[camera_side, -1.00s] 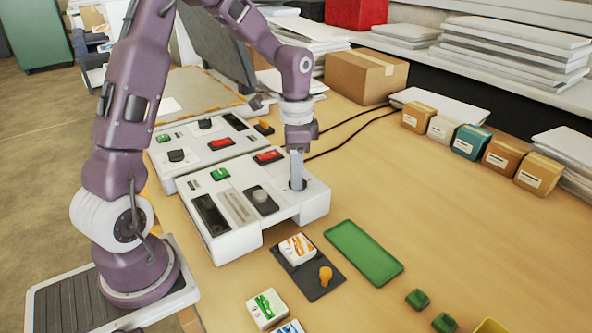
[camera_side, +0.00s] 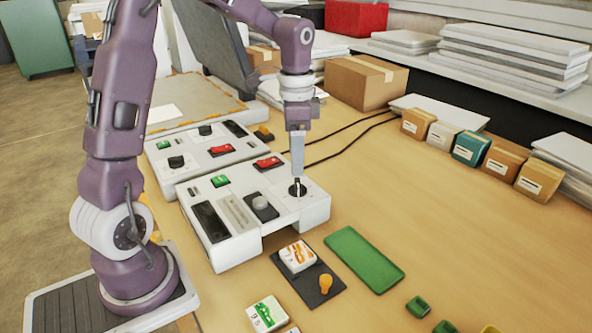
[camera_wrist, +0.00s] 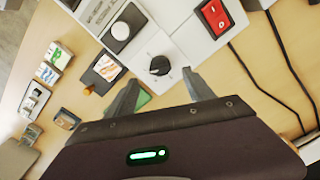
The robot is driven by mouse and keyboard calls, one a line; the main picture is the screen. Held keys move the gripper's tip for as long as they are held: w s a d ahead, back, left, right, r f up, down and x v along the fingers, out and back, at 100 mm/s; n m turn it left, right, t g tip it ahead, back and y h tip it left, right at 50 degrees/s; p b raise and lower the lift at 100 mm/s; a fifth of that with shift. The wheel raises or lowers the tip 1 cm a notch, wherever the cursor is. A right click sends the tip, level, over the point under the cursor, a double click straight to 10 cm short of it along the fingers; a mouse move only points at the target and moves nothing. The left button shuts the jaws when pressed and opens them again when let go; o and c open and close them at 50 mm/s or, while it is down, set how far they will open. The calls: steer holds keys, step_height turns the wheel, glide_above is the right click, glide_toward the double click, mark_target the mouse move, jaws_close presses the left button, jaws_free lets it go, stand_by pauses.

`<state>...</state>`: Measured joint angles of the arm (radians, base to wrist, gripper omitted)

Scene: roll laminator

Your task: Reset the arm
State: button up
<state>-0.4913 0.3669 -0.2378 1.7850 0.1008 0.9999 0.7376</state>
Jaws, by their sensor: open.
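My gripper (camera_side: 298,170) points down just above the black knob (camera_side: 298,188) at the right end of the front white control panel (camera_side: 240,226). In the wrist view my gripper (camera_wrist: 162,92) has its two fingers spread apart with nothing between them. The black knob (camera_wrist: 159,66) shows just beyond the fingertips, on its white plate, apart from the fingers. My arm stands bent over the panels.
A second white panel (camera_side: 190,152) with a red switch stands behind. A dark mat (camera_side: 318,290) with a white card block and an orange peg lies in front, beside a green tray (camera_side: 365,259). Small boxes (camera_side: 470,147) line the right. Black cables (camera_side: 350,132) run behind.

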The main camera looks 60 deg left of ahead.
steer(key=shift+r, duration=0.5)
steer(key=s+d+r+n+t, duration=0.2)
steer(key=s+d, duration=0.3)
steer(key=s, duration=0.5)
steer(key=s+d+r+n+t, duration=0.3)
steer(key=s+d+r+n, duration=0.1)
steer(key=s, duration=0.7)
steer(key=shift+d+r+t, duration=0.3)
steer(key=shift+d+r, duration=0.15)
steer(key=shift+d, duration=0.75)
steer(key=shift+w, duration=0.1)
